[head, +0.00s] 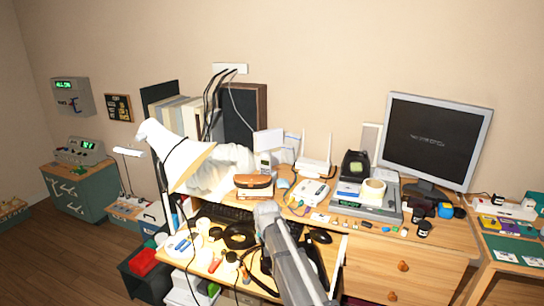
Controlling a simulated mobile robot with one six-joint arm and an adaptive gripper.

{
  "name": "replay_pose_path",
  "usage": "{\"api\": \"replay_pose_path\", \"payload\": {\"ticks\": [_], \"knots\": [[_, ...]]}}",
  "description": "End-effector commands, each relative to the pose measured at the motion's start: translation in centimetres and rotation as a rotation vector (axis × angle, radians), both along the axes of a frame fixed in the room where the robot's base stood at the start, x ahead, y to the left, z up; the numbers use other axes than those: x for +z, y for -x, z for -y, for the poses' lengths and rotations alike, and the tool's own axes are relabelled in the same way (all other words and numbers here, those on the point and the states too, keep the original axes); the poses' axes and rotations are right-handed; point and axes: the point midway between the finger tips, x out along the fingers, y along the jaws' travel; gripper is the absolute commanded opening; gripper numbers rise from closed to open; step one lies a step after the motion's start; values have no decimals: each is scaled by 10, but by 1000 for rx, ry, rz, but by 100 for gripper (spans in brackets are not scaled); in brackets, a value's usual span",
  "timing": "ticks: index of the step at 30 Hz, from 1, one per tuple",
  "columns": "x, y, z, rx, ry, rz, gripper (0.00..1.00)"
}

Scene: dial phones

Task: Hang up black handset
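In the head view, a long dark shape (313,258) lies on the pulled-out desk tray, just right of my grey arm link. It may be the black handset, but it is partly hidden and I cannot be sure. A black rounded object (239,237) sits on the tray left of the arm; I cannot tell whether it is a dial phone. A white phone (311,191) stands on the desk top. My arm crosses the tray from the bottom edge. No gripper fingers can be made out.
Small items line the desk's front. Open floor (75,255) lies at left.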

Motion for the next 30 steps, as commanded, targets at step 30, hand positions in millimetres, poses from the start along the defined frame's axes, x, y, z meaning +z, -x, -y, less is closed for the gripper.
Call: {"api": "replay_pose_path", "payload": {"ticks": [30], "knots": [[124, 0, 0, 0, 0, 0, 0]]}}
